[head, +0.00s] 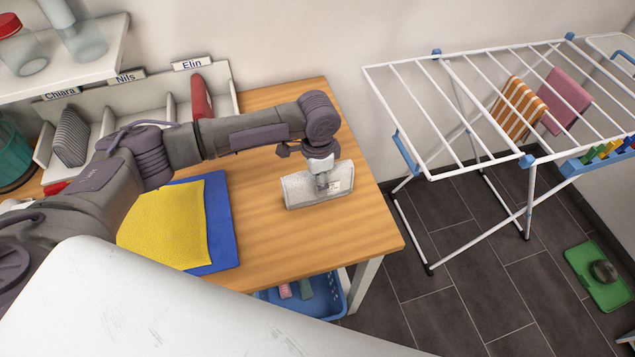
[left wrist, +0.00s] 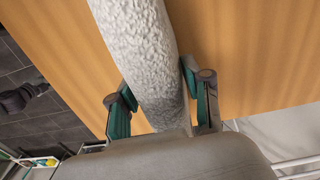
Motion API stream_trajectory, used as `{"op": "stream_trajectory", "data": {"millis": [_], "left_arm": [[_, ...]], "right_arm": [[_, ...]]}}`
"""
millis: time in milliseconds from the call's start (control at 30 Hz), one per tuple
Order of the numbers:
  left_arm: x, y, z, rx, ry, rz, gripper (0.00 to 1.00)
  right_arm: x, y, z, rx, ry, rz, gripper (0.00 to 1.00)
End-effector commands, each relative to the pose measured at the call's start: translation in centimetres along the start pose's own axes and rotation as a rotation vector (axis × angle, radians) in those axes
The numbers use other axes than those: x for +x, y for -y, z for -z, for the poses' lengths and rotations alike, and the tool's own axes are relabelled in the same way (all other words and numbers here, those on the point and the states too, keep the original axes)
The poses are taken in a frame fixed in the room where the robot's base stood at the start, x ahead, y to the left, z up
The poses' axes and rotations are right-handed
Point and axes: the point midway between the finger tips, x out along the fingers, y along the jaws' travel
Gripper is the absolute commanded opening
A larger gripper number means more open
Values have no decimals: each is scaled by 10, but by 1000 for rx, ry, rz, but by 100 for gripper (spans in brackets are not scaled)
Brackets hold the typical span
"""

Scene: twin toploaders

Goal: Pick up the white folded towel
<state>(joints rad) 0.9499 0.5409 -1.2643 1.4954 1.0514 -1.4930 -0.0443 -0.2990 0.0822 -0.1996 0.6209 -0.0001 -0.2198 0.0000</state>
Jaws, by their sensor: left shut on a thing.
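The white folded towel (head: 300,191) is over the right part of the wooden table. My left gripper (head: 322,184) reaches down onto it from above and is shut on it. In the left wrist view the towel (left wrist: 145,50) is a thick, rough white roll between the two fingers of my left gripper (left wrist: 160,97). I cannot tell whether the towel's underside touches the table. My right gripper is in neither view.
A yellow cloth (head: 165,225) lies on a blue cloth (head: 222,235) on the wooden table (head: 275,245). A name-labelled divider box (head: 222,72) stands behind. A drying rack (head: 455,172) stands right, and a blue basket (head: 325,295) sits below the tabletop.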

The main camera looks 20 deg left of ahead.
Motion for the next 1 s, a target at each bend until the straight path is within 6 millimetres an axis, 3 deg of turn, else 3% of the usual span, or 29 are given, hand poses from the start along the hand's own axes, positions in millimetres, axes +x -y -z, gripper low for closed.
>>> {"op": "stream_trajectory", "data": {"millis": [100, 467, 700, 1000], "left_arm": [[0, 0, 0, 0, -1, 0, 3], [-7, 0, 1, 0, -2, 0, 3], [-42, 1, 1, 0, -6, 3, 3], [-80, -53, 49, 6, -6, 0, 3]], "right_arm": [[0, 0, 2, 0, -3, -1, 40], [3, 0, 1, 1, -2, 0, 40], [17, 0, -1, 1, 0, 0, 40], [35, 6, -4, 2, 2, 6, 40]]}}
